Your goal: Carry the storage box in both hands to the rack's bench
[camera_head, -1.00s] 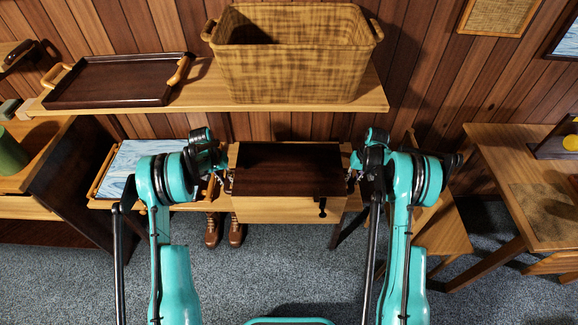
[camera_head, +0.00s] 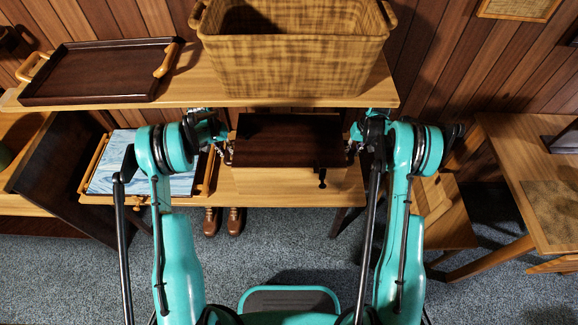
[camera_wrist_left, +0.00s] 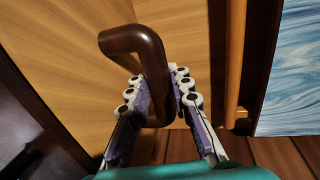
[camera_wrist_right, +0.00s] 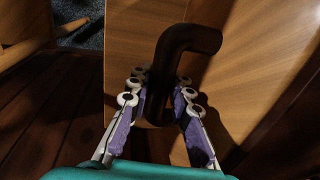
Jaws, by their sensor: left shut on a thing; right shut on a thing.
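The storage box (camera_head: 288,143) has a dark brown lid and light wood sides, with a dark latch on its front. It is level between my two grippers, over the rack's bench (camera_head: 262,192); I cannot tell whether it touches the bench. My left gripper (camera_head: 224,150) is shut on the box's left handle, a dark brown bar (camera_wrist_left: 146,60) in the left wrist view. My right gripper (camera_head: 352,150) is shut on the right handle, a dark bar (camera_wrist_right: 172,62) in the right wrist view.
The upper shelf (camera_head: 190,91) overhangs just behind the box, carrying a dark tray (camera_head: 100,72) and a woven basket (camera_head: 295,65). A blue-patterned tray (camera_head: 145,165) lies on the bench to the left. Brown shoes (camera_head: 234,221) stand below. A wooden table (camera_head: 520,150) stands right.

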